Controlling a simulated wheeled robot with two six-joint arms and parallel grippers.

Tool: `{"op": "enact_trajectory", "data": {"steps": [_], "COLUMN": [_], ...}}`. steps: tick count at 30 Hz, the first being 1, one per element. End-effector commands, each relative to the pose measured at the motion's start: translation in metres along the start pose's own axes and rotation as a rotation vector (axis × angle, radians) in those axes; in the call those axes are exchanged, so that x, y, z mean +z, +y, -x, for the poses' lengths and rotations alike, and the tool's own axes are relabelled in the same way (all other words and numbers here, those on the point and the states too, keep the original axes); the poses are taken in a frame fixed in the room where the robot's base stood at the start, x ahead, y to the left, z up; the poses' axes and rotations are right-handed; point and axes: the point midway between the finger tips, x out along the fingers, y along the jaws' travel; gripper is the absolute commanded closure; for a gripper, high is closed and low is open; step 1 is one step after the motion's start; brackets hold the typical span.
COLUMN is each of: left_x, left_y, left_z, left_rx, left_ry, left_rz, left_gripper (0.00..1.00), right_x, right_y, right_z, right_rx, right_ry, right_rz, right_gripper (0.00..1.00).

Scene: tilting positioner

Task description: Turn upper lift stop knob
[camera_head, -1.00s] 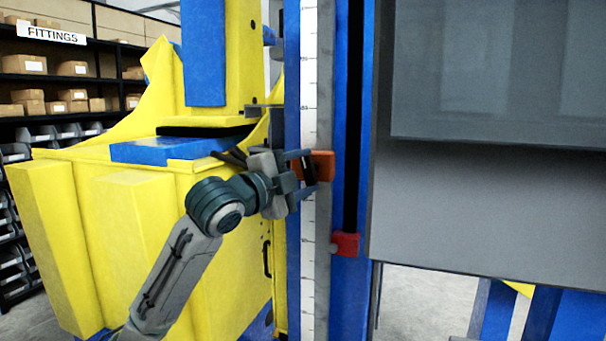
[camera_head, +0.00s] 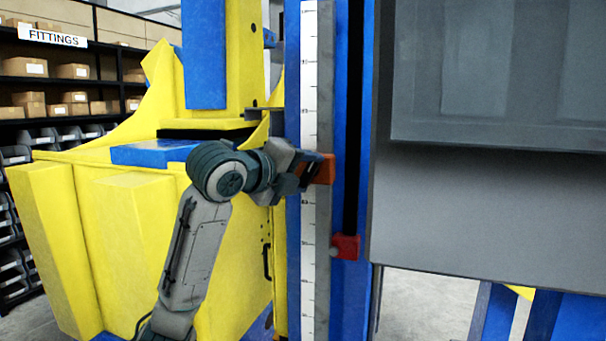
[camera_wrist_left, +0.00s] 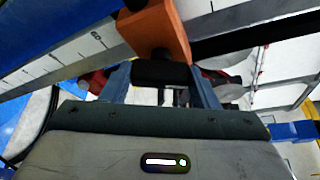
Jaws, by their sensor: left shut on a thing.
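The upper lift stop is an orange block (camera_head: 326,170) on the upright rail with the white scale (camera_head: 309,100). It also shows at the top of the left wrist view (camera_wrist_left: 158,28). Its dark knob (camera_wrist_left: 160,72) sits on the block's near side, between my fingers. My left gripper (camera_head: 305,172) reaches in from the left and is shut on this knob. In the head view the fingers and wrist hide most of the knob. My right gripper is in neither view.
A red lower stop (camera_head: 346,246) with a small grey knob sits farther down the rail. A yellow machine body (camera_head: 130,230) stands to the left. A large grey panel (camera_head: 460,210) fills the right. Shelves with boxes (camera_head: 70,71) stand behind at the left.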

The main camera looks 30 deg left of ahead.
Motion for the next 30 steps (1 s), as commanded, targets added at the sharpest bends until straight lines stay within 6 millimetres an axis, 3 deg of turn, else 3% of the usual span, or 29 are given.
{"op": "enact_trajectory", "data": {"steps": [18, 19, 22, 30], "left_x": [-0.0012, -0.0012, -0.0011, -0.0005], "left_y": [0.0015, 0.0016, 0.0014, 0.0007], "left_z": [-0.0005, -0.0005, -0.0004, 0.0001], "left_rx": [0.021, 0.021, 0.020, 0.018], "left_ry": [0.003, 0.003, 0.002, 0.001], "left_rz": [-0.041, -0.041, -0.041, -0.040], "left_gripper": [0.68, 0.44, 0.24, 0.24], "right_x": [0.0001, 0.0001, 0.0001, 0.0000], "right_y": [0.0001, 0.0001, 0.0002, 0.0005], "right_z": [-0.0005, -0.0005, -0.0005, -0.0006], "right_rx": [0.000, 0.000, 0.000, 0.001], "right_ry": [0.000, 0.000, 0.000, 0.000], "right_rz": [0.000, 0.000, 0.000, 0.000], "right_gripper": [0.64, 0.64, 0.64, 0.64]}}
